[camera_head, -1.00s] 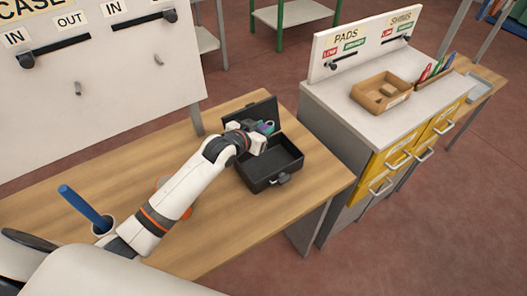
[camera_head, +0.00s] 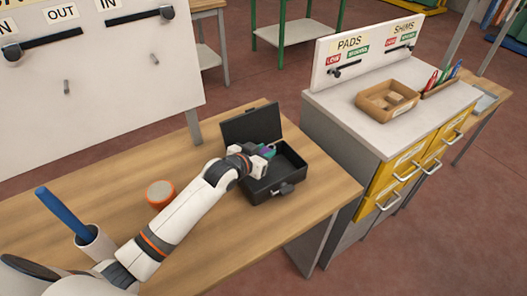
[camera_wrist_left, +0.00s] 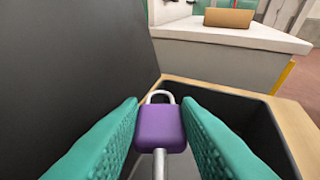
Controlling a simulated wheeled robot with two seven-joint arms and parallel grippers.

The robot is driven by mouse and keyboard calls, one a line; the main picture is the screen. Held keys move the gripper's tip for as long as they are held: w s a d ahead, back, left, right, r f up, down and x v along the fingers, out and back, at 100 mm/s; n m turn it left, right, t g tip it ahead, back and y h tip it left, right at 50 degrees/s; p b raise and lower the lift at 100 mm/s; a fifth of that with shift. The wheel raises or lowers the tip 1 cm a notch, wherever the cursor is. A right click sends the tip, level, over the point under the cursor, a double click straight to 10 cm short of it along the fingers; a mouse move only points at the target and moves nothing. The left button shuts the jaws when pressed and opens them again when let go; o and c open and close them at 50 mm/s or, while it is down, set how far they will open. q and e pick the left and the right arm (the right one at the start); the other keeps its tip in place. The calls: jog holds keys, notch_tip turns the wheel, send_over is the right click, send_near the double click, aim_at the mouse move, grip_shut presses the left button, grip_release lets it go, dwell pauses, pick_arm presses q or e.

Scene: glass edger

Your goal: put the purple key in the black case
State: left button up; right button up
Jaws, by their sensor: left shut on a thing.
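The purple key (camera_wrist_left: 160,128) has a square purple head with a metal loop and a metal shaft. My left gripper (camera_wrist_left: 160,135) is shut on its head, between two teal finger pads. The black case (camera_head: 275,190) stands open on the wooden table, with its lid raised at the back. In the head view my left gripper (camera_head: 266,152) is over the left part of the open case, close to the lid. The left wrist view shows the case's rim (camera_wrist_left: 222,90) beyond the fingers and the dark lid at left. Whether the key touches the case floor is hidden. My right gripper is not in view.
An orange-rimmed round container (camera_head: 160,193) and a white cup (camera_head: 92,250) with a blue rod stand on the table. A white panel (camera_head: 95,90) rises behind it. To the right, a cabinet (camera_head: 350,110) bears a cardboard tray (camera_head: 388,100). The table right of the case is clear.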

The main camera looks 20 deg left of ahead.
pick_arm(q)
jog(key=shift+f, duration=0.5)
jog(key=o, duration=0.7)
jog(key=shift+c, duration=0.2)
jog(key=shift+r, duration=0.15)
jog(key=shift+r, duration=0.35)
jog(key=shift+s+a+r, duration=0.1)
jog(key=shift+s+r, duration=0.1)
jog(key=shift+r, duration=0.05)
jog(key=b+v, duration=0.1)
jog(key=v, duration=0.9)
jog(key=shift+s+a+r, duration=0.2)
jog(key=shift+s+r, duration=0.2)
jog(key=shift+s, duration=0.2)
